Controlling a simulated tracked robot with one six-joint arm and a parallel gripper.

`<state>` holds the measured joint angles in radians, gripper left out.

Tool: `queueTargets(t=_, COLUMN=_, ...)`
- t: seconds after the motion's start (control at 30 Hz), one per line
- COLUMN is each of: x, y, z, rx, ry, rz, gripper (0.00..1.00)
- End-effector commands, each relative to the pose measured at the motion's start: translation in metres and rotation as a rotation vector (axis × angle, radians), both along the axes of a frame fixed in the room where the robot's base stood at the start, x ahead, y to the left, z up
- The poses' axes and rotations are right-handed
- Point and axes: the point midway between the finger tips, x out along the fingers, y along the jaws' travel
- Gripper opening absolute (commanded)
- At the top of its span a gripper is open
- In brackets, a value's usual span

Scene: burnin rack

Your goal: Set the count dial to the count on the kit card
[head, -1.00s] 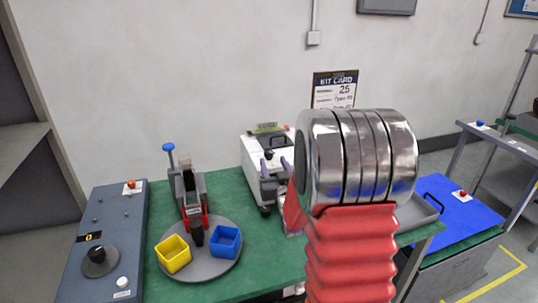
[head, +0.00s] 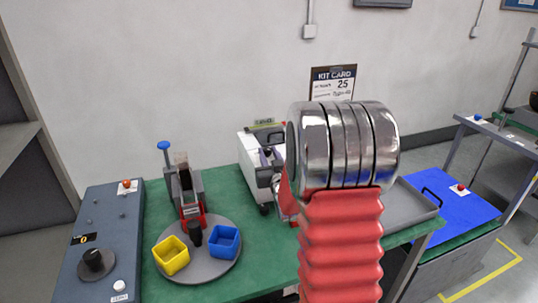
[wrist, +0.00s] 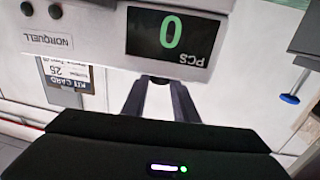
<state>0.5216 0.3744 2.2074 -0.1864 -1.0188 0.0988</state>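A black round dial (head: 95,260) sits on the blue-grey console (head: 118,215) at the left in the head view. A small display (head: 84,239) above it reads 0. The kit card (head: 333,83) hangs on the wall and shows 25; it is upside down in the wrist view (wrist: 66,80). My gripper (wrist: 160,82) is open, its two dark fingers apart. In the head view it is in front of the white machine, partly hidden by my arm, well right of the dial. The fingers hold nothing that I can make out.
The white machine (head: 250,147) stands mid-bench; a display (wrist: 172,37) close in the wrist view reads 0 PCS. A round grey plate (head: 208,270) carries yellow (head: 171,262) and blue (head: 224,249) bins. A press with a blue knob (head: 164,145) stands behind it.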

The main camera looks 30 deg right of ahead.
Motion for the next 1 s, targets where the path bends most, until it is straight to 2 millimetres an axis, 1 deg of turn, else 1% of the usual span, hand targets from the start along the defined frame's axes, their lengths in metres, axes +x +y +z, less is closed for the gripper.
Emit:
queueTargets(t=0.03, x=-0.0001, y=0.0000, z=0.0000, rx=0.000, ry=0.000, rz=0.000, gripper=0.22)
queueTargets(t=0.3, x=-0.0003, y=-0.0002, z=0.0000, rx=0.000, ry=0.000, rz=0.000, gripper=0.04)
queueTargets(t=0.67, x=-0.0014, y=-0.0025, z=-0.0001, rx=-0.002, ry=0.001, rz=0.019, gripper=0.04)
queueTargets(t=1.0, x=-0.0026, y=-0.0057, z=-0.0002, rx=-0.001, ry=0.000, rz=0.115, gripper=0.04)
